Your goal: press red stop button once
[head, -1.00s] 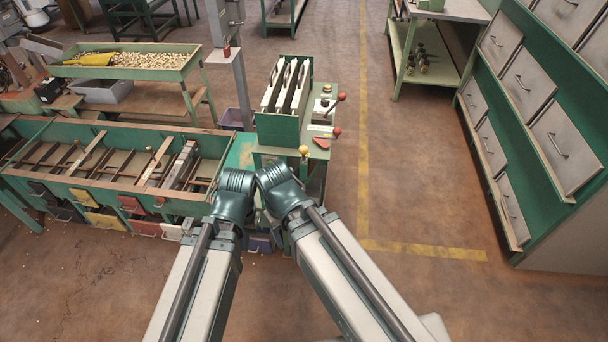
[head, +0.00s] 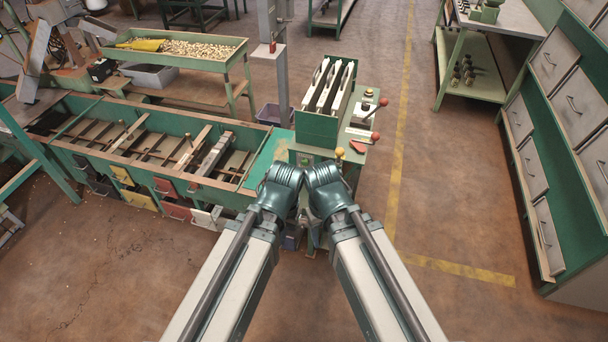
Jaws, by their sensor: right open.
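A small box with a red part (head: 272,48) is on the grey post behind the hoppers; I cannot tell for sure whether it is the stop button. The green machine (head: 317,128) also carries red-knobbed levers (head: 375,136) and a red wedge-shaped piece (head: 357,147). My two arms reach forward, with their wrists close together in front of this machine. My right gripper (head: 316,236) is open, below its wrist and mostly hidden by it. My left gripper is hidden behind its own wrist and forearm.
A long green hopper bench (head: 165,123) with coloured bins stands at the left. A tray of nuts (head: 190,48) is behind it. A drawer cabinet (head: 560,140) stands at the right. The floor (head: 455,215) between machine and cabinet is clear, with yellow lines.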

